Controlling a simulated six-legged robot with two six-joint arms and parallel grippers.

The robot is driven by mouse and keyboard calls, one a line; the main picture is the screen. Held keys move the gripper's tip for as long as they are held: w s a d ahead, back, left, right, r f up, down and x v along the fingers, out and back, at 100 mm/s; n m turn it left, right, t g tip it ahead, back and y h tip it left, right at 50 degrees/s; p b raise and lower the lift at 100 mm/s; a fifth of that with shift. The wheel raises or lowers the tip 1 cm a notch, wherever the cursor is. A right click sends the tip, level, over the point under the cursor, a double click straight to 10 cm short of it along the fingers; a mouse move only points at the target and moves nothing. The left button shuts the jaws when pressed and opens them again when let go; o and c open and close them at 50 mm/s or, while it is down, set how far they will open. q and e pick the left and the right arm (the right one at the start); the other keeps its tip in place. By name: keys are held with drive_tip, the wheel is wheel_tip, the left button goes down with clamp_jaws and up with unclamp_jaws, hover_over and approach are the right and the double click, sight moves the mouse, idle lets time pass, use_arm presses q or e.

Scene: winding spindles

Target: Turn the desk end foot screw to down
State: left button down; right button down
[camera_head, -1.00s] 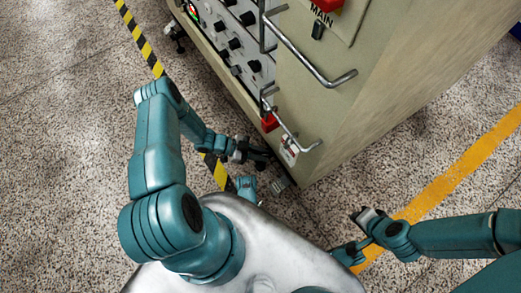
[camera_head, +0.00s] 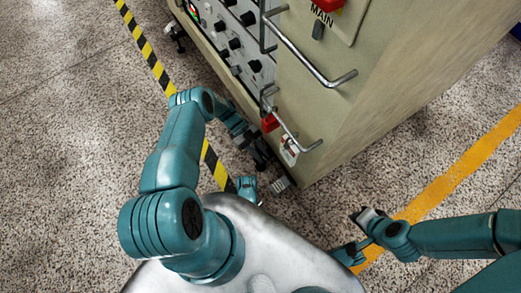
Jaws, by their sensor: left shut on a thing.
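My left gripper (camera_head: 262,163) is at the foot of the desk's near lower corner, low to the floor. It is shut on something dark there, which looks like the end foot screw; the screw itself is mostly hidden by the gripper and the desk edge. My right gripper (camera_head: 362,217) is over the floor at the right, apart from the desk; its finger opening is too small to tell.
Another foot (camera_head: 179,44) stands at the desk's far end. Steel rails (camera_head: 310,65) stick out from the desk's end above the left gripper. A black-yellow stripe (camera_head: 150,55) and a yellow line (camera_head: 460,165) mark the speckled floor, which is otherwise clear.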

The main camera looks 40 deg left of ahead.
use_arm(q)
drive_tip(key=shift+m+g, duration=0.3)
drive_tip(key=c, duration=1.1)
unclamp_jaws()
